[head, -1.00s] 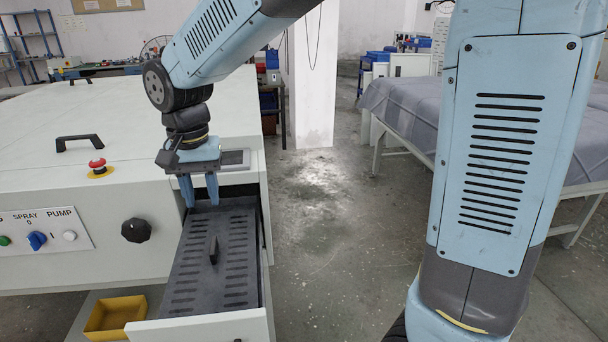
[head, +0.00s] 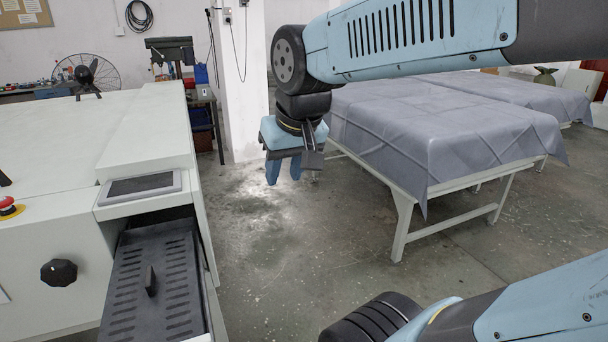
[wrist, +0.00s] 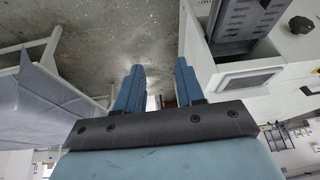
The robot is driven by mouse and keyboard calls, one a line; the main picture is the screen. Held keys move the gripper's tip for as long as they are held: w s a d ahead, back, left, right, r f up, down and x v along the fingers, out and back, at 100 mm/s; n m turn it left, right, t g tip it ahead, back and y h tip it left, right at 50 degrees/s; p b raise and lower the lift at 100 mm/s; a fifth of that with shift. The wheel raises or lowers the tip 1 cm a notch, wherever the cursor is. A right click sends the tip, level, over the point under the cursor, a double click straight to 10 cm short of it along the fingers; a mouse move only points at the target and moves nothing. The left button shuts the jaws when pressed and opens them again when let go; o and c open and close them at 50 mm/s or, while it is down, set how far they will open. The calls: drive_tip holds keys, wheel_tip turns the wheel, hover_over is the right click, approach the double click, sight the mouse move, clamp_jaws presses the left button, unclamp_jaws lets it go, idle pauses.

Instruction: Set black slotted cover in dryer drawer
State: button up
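The black slotted cover (head: 156,285) lies in the open dryer drawer (head: 207,300), at the lower left of the head view. Its slots and small upright handle face up, and it looks flat within the drawer walls. The cover also shows at the upper right of the wrist view (wrist: 245,18). My gripper (head: 284,172) hangs over open floor to the right of the drawer, clear of the cover. Its two blue fingers (wrist: 158,85) are apart with nothing between them.
The white machine has a dark panel (head: 140,186), a black knob (head: 59,272) and a red button (head: 9,207) near the drawer. A table with a grey cloth (head: 440,130) stands at the right. Bare concrete floor (head: 290,270) lies between.

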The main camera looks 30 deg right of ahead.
drive_tip(key=s+d, duration=0.2)
drive_tip(key=s, duration=0.1)
drive_tip(key=shift+d+f+t, duration=0.1)
drive_tip(key=shift+f+t, duration=0.1)
drive_tip(key=shift+t, duration=0.2)
idle(0.5)
